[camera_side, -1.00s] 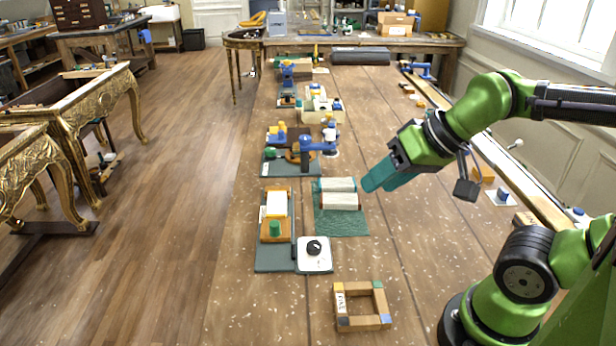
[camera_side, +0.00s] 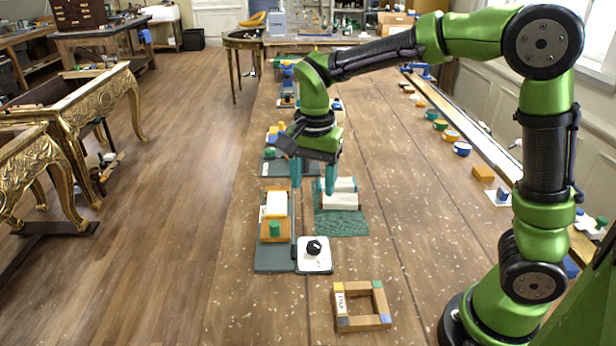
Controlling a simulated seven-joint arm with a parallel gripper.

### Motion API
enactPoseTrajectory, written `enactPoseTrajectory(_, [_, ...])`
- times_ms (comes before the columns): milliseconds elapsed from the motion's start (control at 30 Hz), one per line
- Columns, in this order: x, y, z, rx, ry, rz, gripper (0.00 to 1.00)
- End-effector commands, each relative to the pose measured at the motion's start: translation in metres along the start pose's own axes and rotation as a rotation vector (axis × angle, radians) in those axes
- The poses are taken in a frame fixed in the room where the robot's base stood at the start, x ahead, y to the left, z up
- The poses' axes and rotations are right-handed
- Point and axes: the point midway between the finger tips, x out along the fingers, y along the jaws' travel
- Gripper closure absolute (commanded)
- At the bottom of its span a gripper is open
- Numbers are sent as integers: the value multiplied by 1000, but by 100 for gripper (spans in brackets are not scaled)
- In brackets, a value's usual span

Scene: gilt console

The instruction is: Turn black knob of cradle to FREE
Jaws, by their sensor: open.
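The black knob (camera_side: 314,248) stands on a white square plate (camera_side: 314,266) at the right front of the cradle (camera_side: 275,262). The cradle has a dark green base, an orange block, a white pad and a green knob (camera_side: 275,229). The knob's marking and any FREE label are too small to read. My gripper (camera_side: 312,187) points down with its two teal fingers apart, open and empty. It hovers beyond the black knob, near the far end of the cradle and the white-topped block on the green mat.
A green mat (camera_side: 341,225) with white-topped blocks (camera_side: 340,194) lies right of the cradle. A wooden square frame (camera_side: 361,306) lies in front. Several blue and yellow fixtures stand farther back. The bench right of the mat is mostly clear.

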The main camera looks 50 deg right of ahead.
Motion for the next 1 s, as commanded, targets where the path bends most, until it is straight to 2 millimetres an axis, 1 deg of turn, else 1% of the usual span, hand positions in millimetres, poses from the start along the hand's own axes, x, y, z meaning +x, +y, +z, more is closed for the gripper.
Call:
enactPoseTrajectory(33, [-5,0,-1,47,1,-1,40])
enactPoseTrajectory(67, [-5,1,-1,68,1,3,40])
enactPoseTrajectory(167, [-2,3,0,112,-3,13,40])
enactPoseTrajectory(267, [6,3,1,117,-5,14,40])
enactPoseTrajectory(367, [22,4,1,116,-5,16,40])
enactPoseTrajectory(800, [118,5,1,116,-6,16,40])
enactPoseTrajectory(900, [136,5,1,115,-6,15,40])
enactPoseTrajectory(1000, [149,5,1,114,-5,13,40])
